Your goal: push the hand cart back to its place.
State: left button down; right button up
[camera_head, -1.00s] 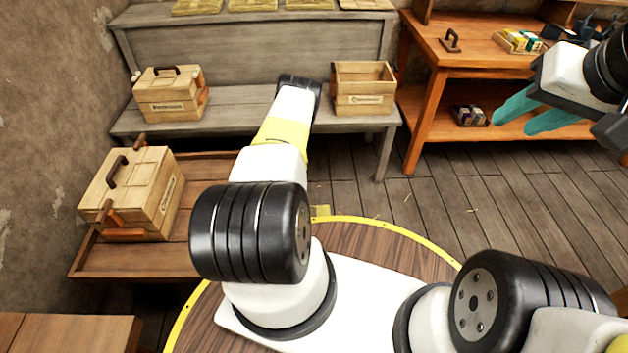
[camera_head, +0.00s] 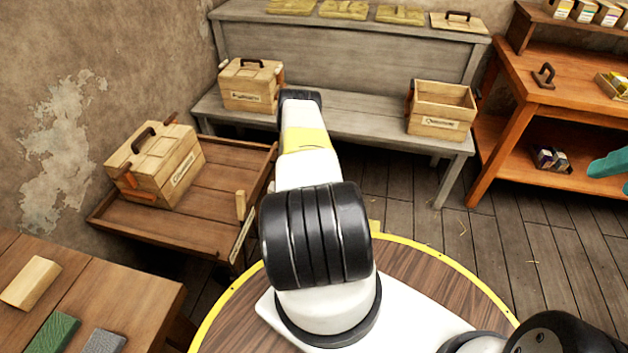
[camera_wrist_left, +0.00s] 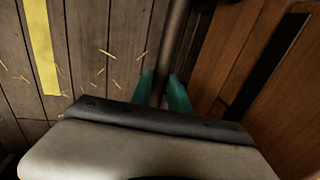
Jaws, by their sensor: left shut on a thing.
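The hand cart (camera_head: 225,190) is a low brown wooden platform with raised edges, at the left in the head view. A lidded wooden box (camera_head: 155,165) with a dark handle stands on it, and a small upright wooden block (camera_head: 241,205) is near its right edge. My left arm reaches forward and hides its own gripper in the head view. In the left wrist view my left gripper (camera_wrist_left: 168,90) has its teal fingers shut on a dark bar (camera_wrist_left: 175,35), seemingly the cart's handle. My right gripper (camera_head: 608,163) shows only partly at the right edge, away from the cart.
A grey bench (camera_head: 350,125) behind holds a lidded box (camera_head: 251,85) and an open box (camera_head: 441,108). An orange-brown workbench (camera_head: 505,125) is at right. A table (camera_head: 90,290) with blocks is at front left. A yellow strip (camera_wrist_left: 42,45) marks the floor.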

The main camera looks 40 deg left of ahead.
pick_arm(q)
jog(key=shift+s+a, duration=0.2)
jog(key=shift+a, duration=0.05)
jog(key=shift+a, duration=0.1)
jog(key=c, duration=1.3)
grip_release()
jog(key=shift+o, duration=0.2)
jog(key=shift+w+r, duration=0.1)
jog(key=shift+r, duration=0.2)
jog(key=r, duration=0.3)
jog(key=d+r, duration=0.1)
jog(key=r, duration=0.3)
jog(key=shift+w+d, duration=0.2)
